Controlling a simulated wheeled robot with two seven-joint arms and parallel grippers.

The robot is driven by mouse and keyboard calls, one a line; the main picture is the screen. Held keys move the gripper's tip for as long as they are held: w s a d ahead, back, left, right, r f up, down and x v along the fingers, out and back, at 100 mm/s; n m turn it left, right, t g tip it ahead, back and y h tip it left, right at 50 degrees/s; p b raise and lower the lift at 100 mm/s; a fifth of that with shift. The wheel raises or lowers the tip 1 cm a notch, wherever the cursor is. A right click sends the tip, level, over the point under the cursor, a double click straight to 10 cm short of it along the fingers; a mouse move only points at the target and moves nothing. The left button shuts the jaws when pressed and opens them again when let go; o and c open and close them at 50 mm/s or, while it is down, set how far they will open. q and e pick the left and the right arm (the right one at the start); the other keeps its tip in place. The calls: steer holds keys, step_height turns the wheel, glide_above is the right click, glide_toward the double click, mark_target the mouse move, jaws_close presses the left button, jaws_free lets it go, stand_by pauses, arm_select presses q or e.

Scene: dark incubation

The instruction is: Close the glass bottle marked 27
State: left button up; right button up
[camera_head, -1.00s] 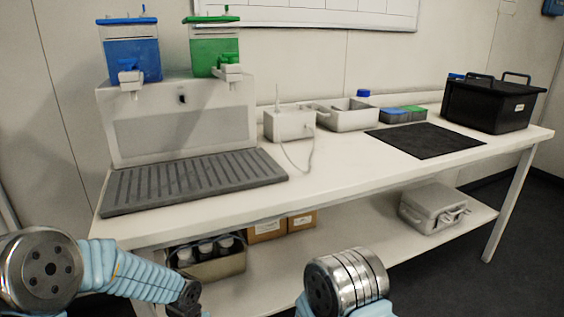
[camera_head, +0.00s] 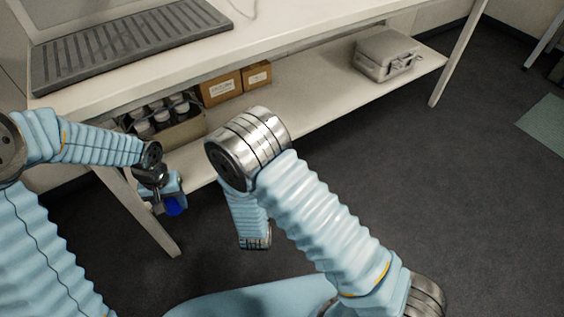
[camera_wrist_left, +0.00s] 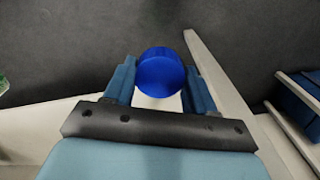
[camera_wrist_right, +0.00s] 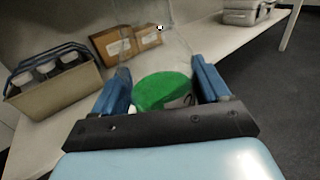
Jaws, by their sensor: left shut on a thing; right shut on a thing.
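My left gripper (camera_head: 163,193) is shut on a blue screw cap (camera_head: 175,206), below and in front of the bench edge. The cap also shows between the fingers in the left wrist view (camera_wrist_left: 160,73). My right gripper (camera_wrist_right: 163,92) is shut on a clear glass bottle with green contents (camera_wrist_right: 163,90). A partly visible dark mark like a 2 shows on it; the full number is not readable. In the head view the right gripper and bottle are hidden. A sliver of green (camera_wrist_left: 2,84) shows at the left edge of the left wrist view. The cap and bottle are apart.
The white bench (camera_head: 300,38) carries a grey slatted mat (camera_head: 130,45). A bench leg (camera_head: 140,215) stands close to my left gripper.

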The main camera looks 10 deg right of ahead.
stand_by(0.4)
arm_select(q)
steer(key=w+d+r, duration=0.2)
steer(key=d+r, duration=0.3)
steer(key=d, duration=0.3)
steer(key=w+d+r+m, duration=0.1)
steer(key=w+d+r, duration=0.1)
steer(key=d+r, duration=0.4)
steer(key=w+d+r+m, duration=0.1)
steer(key=w+d+r, duration=0.1)
steer(key=d+r, duration=0.4)
steer(key=shift+w+d+r, duration=0.1)
steer(key=shift+w+d, duration=0.05)
steer(key=shift+d, duration=0.85)
steer(key=shift+w+d, duration=0.1)
steer(key=shift+d, duration=0.85)
steer(key=shift+s+d+r, duration=0.15)
steer(key=shift+d+r, duration=0.2)
steer(key=shift+d, duration=0.1)
steer(key=shift+f, duration=2.05)
